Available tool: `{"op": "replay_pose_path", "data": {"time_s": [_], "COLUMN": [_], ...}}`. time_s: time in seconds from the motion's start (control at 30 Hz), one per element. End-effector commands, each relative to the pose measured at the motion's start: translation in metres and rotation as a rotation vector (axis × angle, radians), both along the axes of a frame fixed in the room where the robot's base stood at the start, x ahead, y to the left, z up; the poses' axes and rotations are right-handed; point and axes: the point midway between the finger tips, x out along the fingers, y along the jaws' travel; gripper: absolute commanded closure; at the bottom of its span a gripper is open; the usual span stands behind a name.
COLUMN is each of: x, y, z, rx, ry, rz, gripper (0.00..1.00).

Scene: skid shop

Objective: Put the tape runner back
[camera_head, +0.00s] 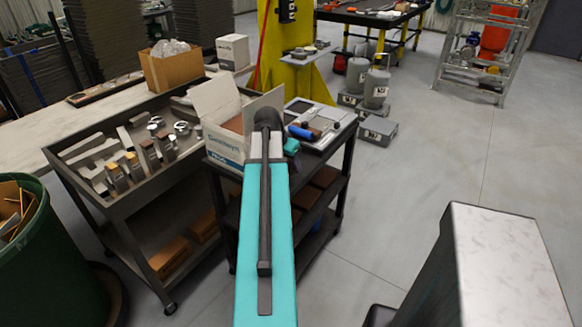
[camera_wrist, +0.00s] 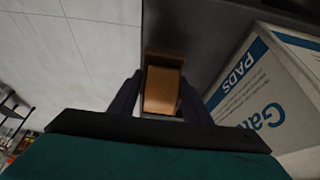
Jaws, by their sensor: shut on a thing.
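My gripper (camera_wrist: 161,84) shows in the wrist view, its two dark fingers on either side of a tan-brown block (camera_wrist: 161,92) with a darker brown rim. The gripper is shut on this block. I cannot tell from its visible face whether it is the tape runner. The arm reaches over the dark cart (camera_head: 338,140), beside an open white carton (camera_head: 221,140) with blue lettering. That carton (camera_wrist: 265,95) stands close to the right of the gripper in the wrist view.
A grey tray (camera_head: 337,112) on the cart holds a blue cylinder (camera_head: 300,132) and small tools. A second cart (camera_head: 105,200) to the left carries metal parts. A green bin (camera_head: 45,255) stands at lower left.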

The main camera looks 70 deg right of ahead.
Motion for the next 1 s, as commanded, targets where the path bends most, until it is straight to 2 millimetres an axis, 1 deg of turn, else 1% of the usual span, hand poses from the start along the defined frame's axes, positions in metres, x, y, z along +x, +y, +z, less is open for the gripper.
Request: {"op": "replay_pose_path", "data": {"time_s": [0.03, 0.1, 0.2, 0.33, 0.77, 0.87, 1.0], "x": [0.001, 0.001, 0.002, 0.001, 0.001, 0.002, 0.001], "y": [-0.009, -0.017, -0.026, -0.034, -0.035, -0.035, -0.035], "z": [0.001, 0.001, 0.0, -0.002, -0.003, -0.006, -0.015], "rx": [0.0, 0.0, 0.0, 0.0, -0.001, 0.0, 0.0], "ry": [0.0, 0.0, 0.0, 0.0, 0.001, 0.0, 0.001], "rz": [0.0, 0.0, 0.0, 0.0, 0.001, 0.001, 0.0], "gripper": [0.81, 0.81, 0.81, 0.81, 0.81, 0.81, 0.81]}}
